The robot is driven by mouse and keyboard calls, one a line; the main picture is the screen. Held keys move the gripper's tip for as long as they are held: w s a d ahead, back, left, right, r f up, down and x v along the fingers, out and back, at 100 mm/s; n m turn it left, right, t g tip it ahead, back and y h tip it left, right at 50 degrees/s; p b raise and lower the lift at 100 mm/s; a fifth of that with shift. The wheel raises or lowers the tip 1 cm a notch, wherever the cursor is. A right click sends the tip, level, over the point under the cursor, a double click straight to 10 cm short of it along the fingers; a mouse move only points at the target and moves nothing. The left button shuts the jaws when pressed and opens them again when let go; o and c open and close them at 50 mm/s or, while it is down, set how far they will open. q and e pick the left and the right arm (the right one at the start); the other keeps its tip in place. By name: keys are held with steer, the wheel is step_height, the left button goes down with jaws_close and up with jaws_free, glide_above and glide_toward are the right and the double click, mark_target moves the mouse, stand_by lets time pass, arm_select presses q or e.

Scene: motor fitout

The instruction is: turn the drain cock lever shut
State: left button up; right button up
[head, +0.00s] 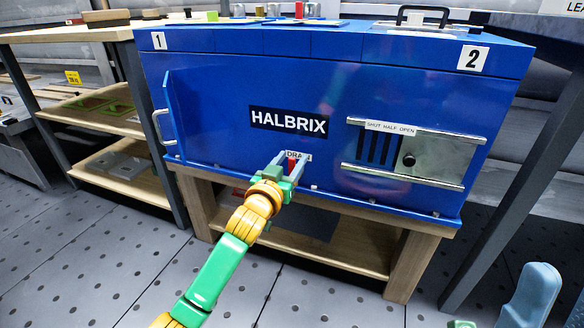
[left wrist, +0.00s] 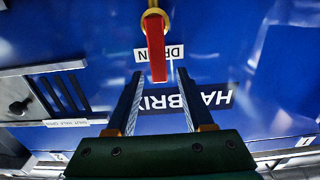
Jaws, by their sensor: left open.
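The drain cock has a red lever (left wrist: 157,52) on a brass-coloured body (left wrist: 155,20), on the blue HALBRIX housing (head: 230,95). The lever stands in front of the white DRAIN label (left wrist: 176,53) and also shows in the head view (head: 292,166). The wrist view is upside down; the lever appears to point upward from the body. My left gripper (head: 290,163) is open, its two fingers (left wrist: 159,78) on either side of the lever's free end, with gaps visible. Whether the fingers reach far enough past the lever is unclear.
A metal slide vent (head: 408,160) with a black knob and SHUT, HALF, OPEN label sits right of the cock. An open blue flap (head: 180,115) with a handle juts from the left. A wooden stand (head: 405,265) carries the housing. Shelves (head: 105,110) stand left.

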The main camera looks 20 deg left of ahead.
arm_select(q)
steer(key=shift+w, duration=0.55)
jaws_close()
